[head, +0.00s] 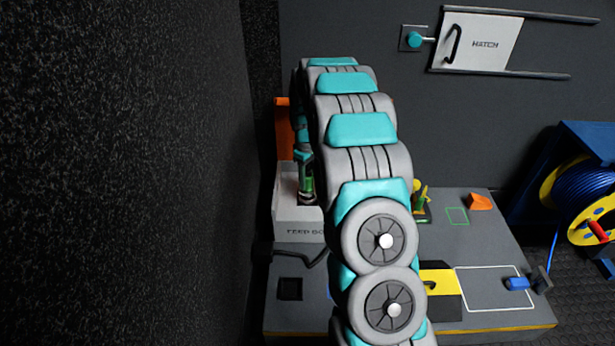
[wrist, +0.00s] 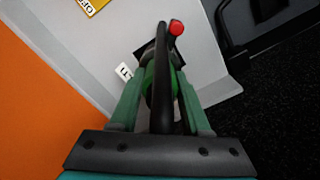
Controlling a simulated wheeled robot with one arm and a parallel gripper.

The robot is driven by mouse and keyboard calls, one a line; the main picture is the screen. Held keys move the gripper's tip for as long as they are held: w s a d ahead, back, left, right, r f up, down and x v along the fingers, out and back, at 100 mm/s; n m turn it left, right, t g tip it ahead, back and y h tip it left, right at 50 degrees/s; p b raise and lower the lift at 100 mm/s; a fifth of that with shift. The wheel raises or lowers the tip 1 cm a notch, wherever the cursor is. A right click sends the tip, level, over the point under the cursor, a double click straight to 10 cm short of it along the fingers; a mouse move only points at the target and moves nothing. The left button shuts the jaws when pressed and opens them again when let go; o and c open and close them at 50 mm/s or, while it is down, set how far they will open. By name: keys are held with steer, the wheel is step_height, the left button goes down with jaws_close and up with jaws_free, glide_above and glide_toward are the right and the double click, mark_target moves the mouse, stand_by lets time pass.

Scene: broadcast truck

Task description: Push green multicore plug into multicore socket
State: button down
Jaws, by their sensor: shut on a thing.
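The green multicore plug (wrist: 151,80) is between the fingers of my gripper (wrist: 155,98), with a black cable or handle crossing in front of it in the wrist view. In the head view my gripper (head: 306,184) is shut on the green plug (head: 308,186), pointing down at the pale feed box (head: 297,222). A dark patch (wrist: 146,50) on the pale surface lies just beyond the plug and may be the socket. The plug's front end is hidden, so I cannot tell whether it touches or sits in the socket.
A red knob (wrist: 176,28) is just beyond the plug. An orange panel (wrist: 40,95) stands on the left. My arm hides part of the bench (head: 400,325). An orange wedge (head: 479,201), a blue connector (head: 517,283) and a cable reel (head: 590,205) are to the right.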

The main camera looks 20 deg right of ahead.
mark_target(307, 169)
steer(key=shift+f, duration=0.55)
steer(key=shift+c, duration=1.4)
jaws_free()
step_height(307, 169, up, 7)
steer(key=shift+w+r, duration=0.1)
steer(key=shift+r, duration=0.25)
steer(key=shift+r, duration=0.1)
